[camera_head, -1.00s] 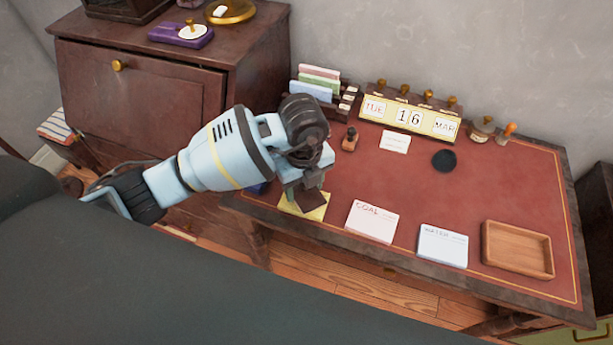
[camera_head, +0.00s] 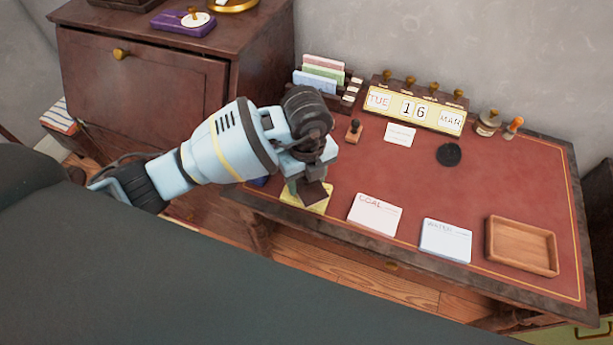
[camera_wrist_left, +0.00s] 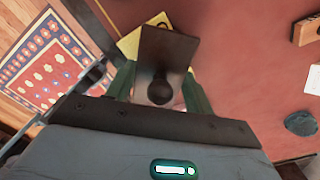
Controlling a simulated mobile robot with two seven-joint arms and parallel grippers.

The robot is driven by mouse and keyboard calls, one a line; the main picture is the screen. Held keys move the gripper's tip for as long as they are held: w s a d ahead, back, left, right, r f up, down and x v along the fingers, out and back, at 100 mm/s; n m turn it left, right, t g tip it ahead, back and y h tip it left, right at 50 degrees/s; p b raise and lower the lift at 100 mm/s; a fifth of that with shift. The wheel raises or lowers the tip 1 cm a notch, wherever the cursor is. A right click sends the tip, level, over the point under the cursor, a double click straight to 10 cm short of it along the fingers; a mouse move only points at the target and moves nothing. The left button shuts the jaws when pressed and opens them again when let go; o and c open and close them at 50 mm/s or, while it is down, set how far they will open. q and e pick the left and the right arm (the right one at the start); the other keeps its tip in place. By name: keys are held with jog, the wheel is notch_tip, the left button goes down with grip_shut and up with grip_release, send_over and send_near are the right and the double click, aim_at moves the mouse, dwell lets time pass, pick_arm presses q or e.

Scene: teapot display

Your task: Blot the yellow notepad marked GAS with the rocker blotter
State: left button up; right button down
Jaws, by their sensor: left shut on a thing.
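My left gripper (camera_head: 307,172) reaches in over the near left part of the desk and is shut on the dark rocker blotter (camera_head: 314,192). In the left wrist view the blotter (camera_wrist_left: 172,48) shows as a dark plate with a round knob between the green fingers. The yellow notepad (camera_head: 293,199) lies under the blotter, near the desk's front edge; the left wrist view also shows part of it (camera_wrist_left: 130,43). The blotter covers much of the pad, and I cannot read its marking. I cannot tell whether blotter and pad touch. My right gripper is not in view.
To the right lie the COAL pad (camera_head: 375,214), a bluish-white pad (camera_head: 446,240) and a wooden tray (camera_head: 490,240). Behind stand a small stamp (camera_head: 354,132), a calendar (camera_head: 416,112) and a round black object (camera_head: 449,154). The desk's middle is clear.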

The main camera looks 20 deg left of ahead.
pick_arm(q)
jog(key=shift+f, duration=0.15)
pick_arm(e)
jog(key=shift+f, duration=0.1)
pick_arm(q)
jog(key=shift+f, duration=0.25)
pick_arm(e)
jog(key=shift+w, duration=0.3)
pick_arm(q)
jog(key=shift+s+d+t+y+p, duration=0.15)
jog(key=shift+t+y+p, duration=0.15)
jog(key=shift+y+p, duration=0.1)
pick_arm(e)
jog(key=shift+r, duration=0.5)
pick_arm(q)
jog(key=shift+d, duration=0.1)
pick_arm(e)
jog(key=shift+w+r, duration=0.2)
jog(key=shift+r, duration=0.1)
pick_arm(q)
jog(key=shift+s+t+y, duration=0.1)
jog(key=shift+t+y, duration=0.2)
jog(key=shift+s+d+p, duration=0.1)
jog(key=shift+p, duration=0.25)
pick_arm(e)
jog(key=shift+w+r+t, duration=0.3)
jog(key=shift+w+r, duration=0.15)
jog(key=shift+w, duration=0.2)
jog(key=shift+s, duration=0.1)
